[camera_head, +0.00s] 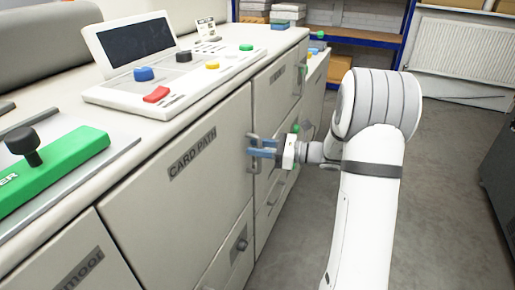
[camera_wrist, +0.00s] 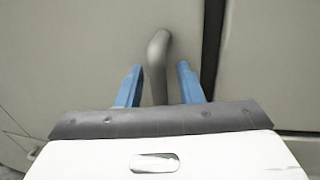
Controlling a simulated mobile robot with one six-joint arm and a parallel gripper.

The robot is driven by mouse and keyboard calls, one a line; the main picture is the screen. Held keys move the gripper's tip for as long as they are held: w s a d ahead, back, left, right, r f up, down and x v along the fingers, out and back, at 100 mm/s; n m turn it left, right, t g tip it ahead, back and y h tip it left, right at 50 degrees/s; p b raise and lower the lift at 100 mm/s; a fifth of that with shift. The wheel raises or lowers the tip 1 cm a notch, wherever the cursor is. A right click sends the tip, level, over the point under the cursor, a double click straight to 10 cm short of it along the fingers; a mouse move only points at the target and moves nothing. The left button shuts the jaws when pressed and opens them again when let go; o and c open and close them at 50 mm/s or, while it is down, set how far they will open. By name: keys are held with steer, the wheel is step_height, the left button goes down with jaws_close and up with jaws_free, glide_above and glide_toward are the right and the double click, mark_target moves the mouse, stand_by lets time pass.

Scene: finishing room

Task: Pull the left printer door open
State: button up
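The left printer door (camera_head: 185,205) is a pale grey panel labelled "CARD PATH" and looks shut in its frame. Its grey bar handle (camera_wrist: 158,66) stands near the door's right edge, beside a dark seam in the wrist view. My gripper (camera_head: 263,148) has blue fingers and reaches in from the right at the handle. In the wrist view my gripper (camera_wrist: 159,85) is open, one finger on each side of the handle, with a narrow gap showing on both sides. The handle's lower part is hidden behind the gripper body.
A second door (camera_head: 275,100) adjoins on the right. Above are a control panel (camera_head: 185,85) with coloured knobs and a green lever block (camera_head: 60,170). A blue shelf (camera_head: 350,37) and radiator (camera_head: 460,55) stand at the back.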

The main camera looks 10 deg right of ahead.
steer(key=shift+c, duration=0.4)
jaws_close()
steer(key=shift+s, duration=0.1)
